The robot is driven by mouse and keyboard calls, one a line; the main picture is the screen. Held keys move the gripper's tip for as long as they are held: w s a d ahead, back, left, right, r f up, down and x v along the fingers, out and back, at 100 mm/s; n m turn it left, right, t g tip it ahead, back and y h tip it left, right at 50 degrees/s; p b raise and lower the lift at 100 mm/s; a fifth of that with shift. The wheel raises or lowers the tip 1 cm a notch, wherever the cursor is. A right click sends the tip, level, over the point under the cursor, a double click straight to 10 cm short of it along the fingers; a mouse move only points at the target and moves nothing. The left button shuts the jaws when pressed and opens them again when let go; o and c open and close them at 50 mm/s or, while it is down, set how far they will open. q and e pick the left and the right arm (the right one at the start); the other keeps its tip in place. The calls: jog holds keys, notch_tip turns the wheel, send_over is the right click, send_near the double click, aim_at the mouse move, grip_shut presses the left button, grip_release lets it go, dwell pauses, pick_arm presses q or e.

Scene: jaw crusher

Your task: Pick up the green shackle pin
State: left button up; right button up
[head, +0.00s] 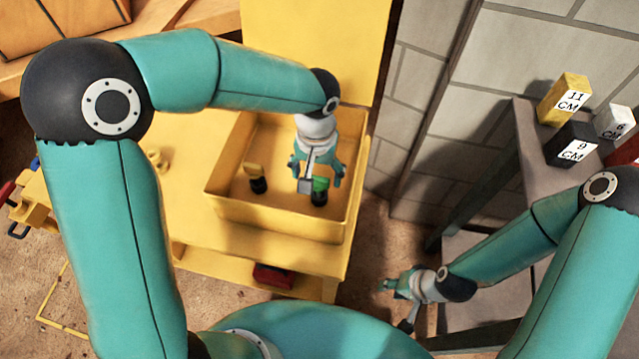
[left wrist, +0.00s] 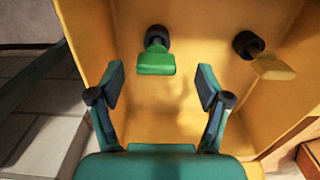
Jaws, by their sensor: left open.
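The green shackle pin (head: 320,184) stands in the yellow open box (head: 279,226), towards its right side. It has a flat green head above a black round base, and it also shows in the left wrist view (left wrist: 156,62). My left gripper (head: 318,178) is inside the box, just above and beside the green pin. In the left wrist view its two fingers (left wrist: 160,88) are spread wide, with the green head ahead of the gap between them and nothing held. My right gripper (head: 397,296) hangs low at the right of the yellow bench; its finger opening is unclear.
A yellow pin (head: 254,171) with a black base stands left of the green one in the box. The box walls are close around my left gripper. Labelled blocks, one yellow (head: 565,99) and one black (head: 572,145), stand on a grey stand at right.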

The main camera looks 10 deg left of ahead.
aim_at(319, 190)
pick_arm(q)
jog(key=shift+w+d+f, duration=0.15)
jog(key=shift+f, duration=1.2)
jog(key=shift+w+d+f, duration=0.1)
jog(key=shift+f, duration=1.2)
jog(key=c, duration=1.3)
jog(key=shift+c, duration=0.2)
